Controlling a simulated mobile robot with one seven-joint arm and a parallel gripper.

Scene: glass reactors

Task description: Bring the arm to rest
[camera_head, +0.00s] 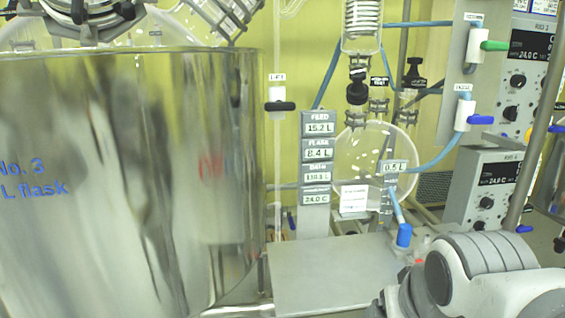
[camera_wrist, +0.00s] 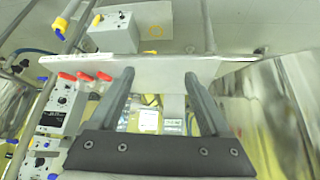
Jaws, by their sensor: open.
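My gripper (camera_wrist: 159,74) shows in the wrist view with its two dark fingers apart and nothing between them. The fingertips overlap a flat grey plate (camera_wrist: 225,66) in the picture; I cannot tell whether they touch it. In the head view, white and grey links of my arm (camera_head: 480,270) are at the lower right, and the gripper itself is not visible there.
A large shiny steel vessel (camera_head: 130,180) fills the left of the head view. A round glass flask (camera_head: 400,145), a label column (camera_head: 316,180) and a control box (camera_head: 490,190) stand behind a grey box top (camera_head: 335,270). Red knobs (camera_wrist: 85,76) are near the left finger.

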